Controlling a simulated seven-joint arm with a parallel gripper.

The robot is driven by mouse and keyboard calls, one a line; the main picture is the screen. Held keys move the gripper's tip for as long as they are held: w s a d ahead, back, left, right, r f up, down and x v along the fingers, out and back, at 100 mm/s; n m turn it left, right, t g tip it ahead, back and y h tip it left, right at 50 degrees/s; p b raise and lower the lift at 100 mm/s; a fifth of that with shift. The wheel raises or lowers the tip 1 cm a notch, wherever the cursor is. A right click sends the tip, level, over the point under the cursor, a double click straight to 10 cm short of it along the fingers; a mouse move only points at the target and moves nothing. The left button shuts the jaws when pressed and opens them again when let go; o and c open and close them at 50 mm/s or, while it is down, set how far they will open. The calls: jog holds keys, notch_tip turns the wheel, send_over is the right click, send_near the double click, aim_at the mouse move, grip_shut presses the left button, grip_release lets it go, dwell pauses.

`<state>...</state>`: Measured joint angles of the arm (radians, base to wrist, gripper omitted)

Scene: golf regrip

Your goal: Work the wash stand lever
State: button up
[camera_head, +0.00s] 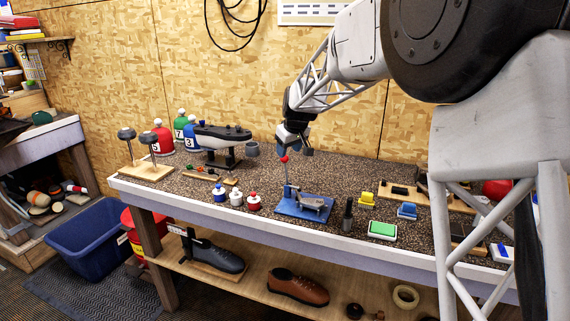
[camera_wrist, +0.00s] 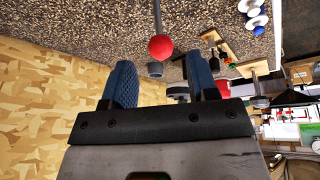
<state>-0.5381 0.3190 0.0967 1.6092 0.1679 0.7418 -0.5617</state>
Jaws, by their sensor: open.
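The wash stand appears to be the blue base (camera_head: 305,207) with a grey part on it, on the workbench. Its lever, a thin upright grey rod (camera_head: 287,180) with a red ball knob (camera_head: 284,159), rises at the base's left side. My gripper (camera_head: 294,147) is just above the knob. In the wrist view the red knob (camera_wrist: 161,47) is just beyond and between the blue fingertips of my gripper (camera_wrist: 158,65), with the rod running to the top edge. The fingers are apart and hold nothing. I cannot tell whether they touch the knob.
Several small bottles (camera_head: 236,198) stand left of the blue base. A dark bottle (camera_head: 347,215) and a green pad (camera_head: 382,230) are to its right. The bench front edge (camera_head: 250,227) is clear.

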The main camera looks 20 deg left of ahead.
aim_at(285, 163)
jog(key=shift+x, duration=3.6)
grip_shut()
